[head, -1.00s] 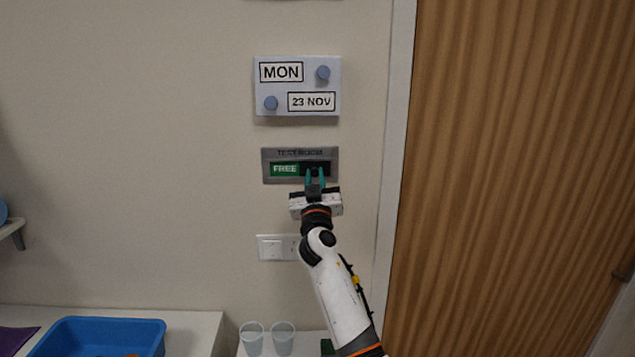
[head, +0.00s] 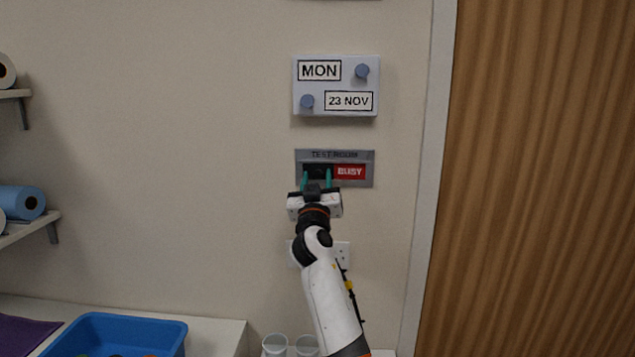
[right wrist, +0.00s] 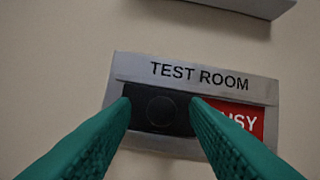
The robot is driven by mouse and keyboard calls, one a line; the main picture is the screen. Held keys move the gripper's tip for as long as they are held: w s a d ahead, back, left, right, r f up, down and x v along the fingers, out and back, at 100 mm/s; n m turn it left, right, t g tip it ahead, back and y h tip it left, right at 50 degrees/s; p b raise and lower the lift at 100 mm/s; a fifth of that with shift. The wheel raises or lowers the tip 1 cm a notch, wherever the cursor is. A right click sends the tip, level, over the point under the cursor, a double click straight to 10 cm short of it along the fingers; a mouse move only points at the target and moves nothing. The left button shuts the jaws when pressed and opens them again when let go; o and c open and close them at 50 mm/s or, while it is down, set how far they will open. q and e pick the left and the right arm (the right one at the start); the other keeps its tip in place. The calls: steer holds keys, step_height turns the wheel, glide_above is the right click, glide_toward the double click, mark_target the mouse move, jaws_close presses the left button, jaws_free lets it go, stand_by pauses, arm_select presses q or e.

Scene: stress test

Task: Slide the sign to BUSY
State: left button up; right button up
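The grey TEST ROOM sign (head: 365,180) is on the wall below the calendar plate. Its red BUSY field (head: 349,171) shows at the right of its window, and the dark slider (head: 318,170) covers the left; FREE does not show. In the right wrist view the slider (right wrist: 159,110) has a round knob and lies between the green fingertips. My right gripper (head: 317,180) is in front of the slider, its fingers apart on either side of it. I cannot tell whether the fingers touch it. My left gripper is not in view.
A calendar plate (head: 336,107) with two knobs is above the sign. A wall switch plate (head: 342,253) is partly behind my right arm. A wooden door (head: 540,180) is at right. A blue tray (head: 110,330) and clear cups (head: 275,345) are below.

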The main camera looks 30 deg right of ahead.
steer(key=shift+s, duration=0.1)
steer(key=shift+s+a+f, duration=0.1)
steer(key=shift+s+f, duration=0.15)
steer(key=b+v, duration=0.4)
steer(key=v, duration=0.7)
steer(key=shift+s, duration=0.1)
